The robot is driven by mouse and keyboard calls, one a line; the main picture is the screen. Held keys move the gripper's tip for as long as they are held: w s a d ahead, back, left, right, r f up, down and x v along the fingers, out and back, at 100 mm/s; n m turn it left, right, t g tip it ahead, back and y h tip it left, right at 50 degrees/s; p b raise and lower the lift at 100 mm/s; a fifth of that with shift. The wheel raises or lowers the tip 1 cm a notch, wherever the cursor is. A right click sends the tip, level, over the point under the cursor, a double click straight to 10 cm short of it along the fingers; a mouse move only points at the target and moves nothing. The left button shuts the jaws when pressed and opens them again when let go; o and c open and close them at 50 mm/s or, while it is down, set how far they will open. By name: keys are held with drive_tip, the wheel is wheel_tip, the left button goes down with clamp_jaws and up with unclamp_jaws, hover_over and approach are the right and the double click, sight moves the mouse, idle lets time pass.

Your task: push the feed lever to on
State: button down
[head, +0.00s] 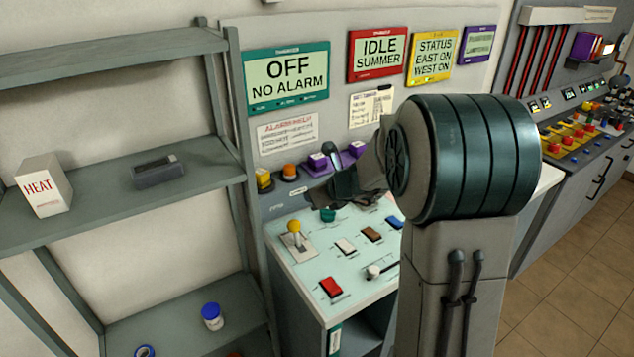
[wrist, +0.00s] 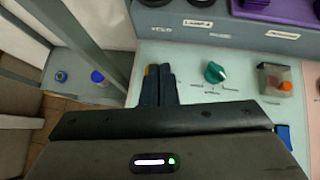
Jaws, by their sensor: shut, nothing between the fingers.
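A lever with a yellow ball knob (head: 294,227) stands up from a white plate on the pale green panel top, at its left side in the head view. I take it for the feed lever, but its label is too small to read. My gripper (head: 318,196) is above the back of the panel, behind and to the right of the knob, apart from it in the head view. In the wrist view my fingers (wrist: 158,74) are together and empty. A bit of yellow shows behind their tips, possibly the knob; the lever's stem is hidden there. A teal sign (head: 289,80) reads "OFF NO ALARM".
The panel also carries a teal rotary knob (wrist: 215,72), a red rocker (head: 331,287), a white rocker (head: 345,246) and a brown one (head: 371,234). Lamps and purple parts line the raised back strip. A grey shelf (head: 120,200) stands close at the left.

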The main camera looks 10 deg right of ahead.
drive_tip(key=shift+s+d+r, duration=0.1)
drive_tip(key=shift+d+r, duration=0.05)
drive_tip(key=shift+r, duration=0.6)
drive_tip(key=shift+s+d+r, duration=0.1)
drive_tip(key=shift+r, duration=0.6)
drive_tip(key=s+a+r+n+g, duration=0.2)
drive_tip(key=s+a+r+n, duration=0.15)
drive_tip(key=s+n, duration=0.65)
drive_tip(key=s+d+f+n+g+h, duration=0.1)
drive_tip(key=s+d+n+h, duration=0.1)
drive_tip(key=s+n, duration=0.8)
drive_tip(key=s+d+n+g+h, duration=0.2)
drive_tip(key=s+n+h, duration=0.1)
drive_tip(key=s+n, duration=0.7)
drive_tip(key=shift+s+d+f, duration=0.2)
drive_tip(key=shift+s+f, duration=0.15)
drive_tip(key=shift+s, duration=0.35)
drive_tip(key=c, duration=2.1)
unclamp_jaws()
drive_tip(key=shift+c, duration=0.2)
